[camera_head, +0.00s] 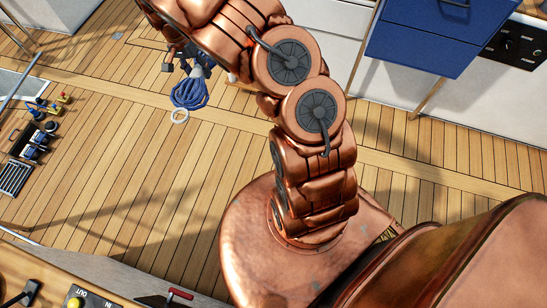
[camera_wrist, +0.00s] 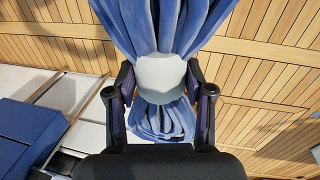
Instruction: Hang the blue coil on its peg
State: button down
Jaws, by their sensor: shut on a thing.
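The blue coil (camera_head: 189,92) hangs below my gripper (camera_head: 183,60), over the wooden deck, with its loops downward. A pale ring (camera_head: 180,116) shows at its lower end; I cannot tell whether it belongs to the coil. In the wrist view, the fingers of my gripper (camera_wrist: 160,82) are on both sides of a whitish band (camera_wrist: 160,72) around the coil. Blue strands (camera_wrist: 150,22) spread above the band, and a looped part shows below it. My arm partly hides the gripper in the head view. I cannot make out the peg in either view.
Blue drawers (camera_head: 425,35) and a black control panel (camera_head: 515,45) stand at upper right. Dark and blue deck fittings (camera_head: 38,140) lie at far left, near a metal-framed opening. A console with a red handle (camera_head: 180,294) edges the bottom left. Deck between is clear.

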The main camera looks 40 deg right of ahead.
jog(key=s+d+f+m+y+b, duration=0.1)
jog(key=d+f+m+b, duration=0.45)
jog(key=f, duration=0.45)
jog(key=s+d+f+m+y+b, duration=0.1)
jog(key=d+f+m+b, duration=0.4)
jog(key=f, duration=0.5)
jog(key=s+d+f+m+y+b, duration=0.1)
jog(key=d+f+m+b, duration=0.2)
jog(key=f+m+b, duration=0.35)
jog(key=shift+s+d+f+m+t+b, duration=0.6)
jog(key=shift+s+d+f+m+b, duration=0.85)
jog(key=shift+s+f+m+b, duration=2.8)
jog(key=shift+s+d+f+m+t+b, duration=0.65)
jog(key=shift+s+d+f+m, duration=1.25)
jog(key=shift+f, duration=5.05)
jog(key=shift+s+d+f+m+t+b, duration=0.55)
jog(key=shift+s+d+f+m+b, duration=0.45)
jog(key=shift+s+f+m+b, duration=3.4)
jog(key=f+p, duration=0.1)
jog(key=p, duration=0.1)
jog(key=w+f+n+p, duration=0.1)
jog(key=shift+w+f+h+p, duration=0.2)
jog(key=shift+w+h+p, duration=0.05)
jog(key=shift+h+p, duration=0.1)
